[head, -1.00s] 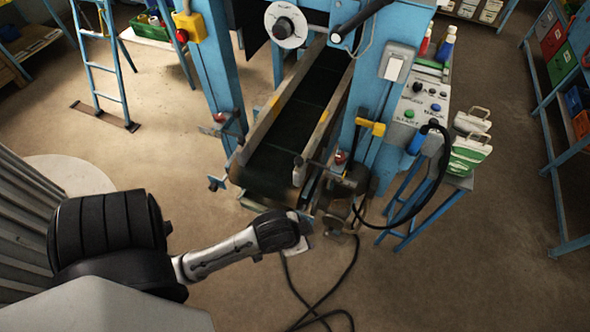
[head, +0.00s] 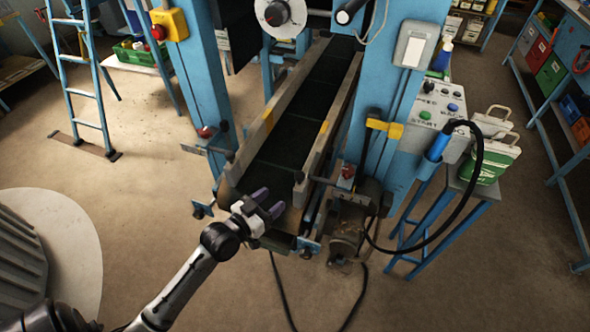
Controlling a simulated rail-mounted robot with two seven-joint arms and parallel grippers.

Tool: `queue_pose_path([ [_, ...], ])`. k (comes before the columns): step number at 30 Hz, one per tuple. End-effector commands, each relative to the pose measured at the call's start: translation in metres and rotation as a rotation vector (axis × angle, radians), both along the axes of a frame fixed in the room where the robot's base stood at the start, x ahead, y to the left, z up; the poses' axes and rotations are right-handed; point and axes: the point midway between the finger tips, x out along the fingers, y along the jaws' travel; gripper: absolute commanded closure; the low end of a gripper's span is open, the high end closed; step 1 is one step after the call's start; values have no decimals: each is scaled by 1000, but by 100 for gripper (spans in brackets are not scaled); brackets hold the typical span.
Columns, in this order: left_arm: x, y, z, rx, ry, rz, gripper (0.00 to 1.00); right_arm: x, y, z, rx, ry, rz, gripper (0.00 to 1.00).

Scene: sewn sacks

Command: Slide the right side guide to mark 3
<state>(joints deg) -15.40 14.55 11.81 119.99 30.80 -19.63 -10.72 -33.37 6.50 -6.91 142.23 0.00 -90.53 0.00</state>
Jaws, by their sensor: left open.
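The right side guide (head: 313,155) is a long pale rail along the right edge of the dark conveyor belt (head: 296,115). A bracket with a red knob (head: 347,172) stands beside its near end. The left side guide (head: 250,145) runs along the other edge, with another red knob (head: 206,132) on its bracket. My left gripper (head: 268,202) is open and empty at the near end of the belt, left of the right guide's end and apparently apart from it. I cannot make out any numbered marks. My right gripper is not in view.
Blue frame posts (head: 205,80) flank the belt. A control panel (head: 432,115) and a black hose (head: 476,180) are on the right. A motor (head: 350,235) sits below the right bracket. White-green sacks (head: 488,155) stand on a blue stand.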

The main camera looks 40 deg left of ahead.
Motion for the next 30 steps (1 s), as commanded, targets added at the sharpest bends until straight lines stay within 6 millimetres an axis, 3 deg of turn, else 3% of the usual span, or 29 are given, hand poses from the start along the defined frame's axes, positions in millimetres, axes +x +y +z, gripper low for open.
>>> queue_pose_path([
  [8,18,1,7,31,-52,11,44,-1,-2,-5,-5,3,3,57],
  [21,98,0,6,30,-49,10,44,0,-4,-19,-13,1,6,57],
  [30,130,-1,7,30,-48,10,44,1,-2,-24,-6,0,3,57],
])
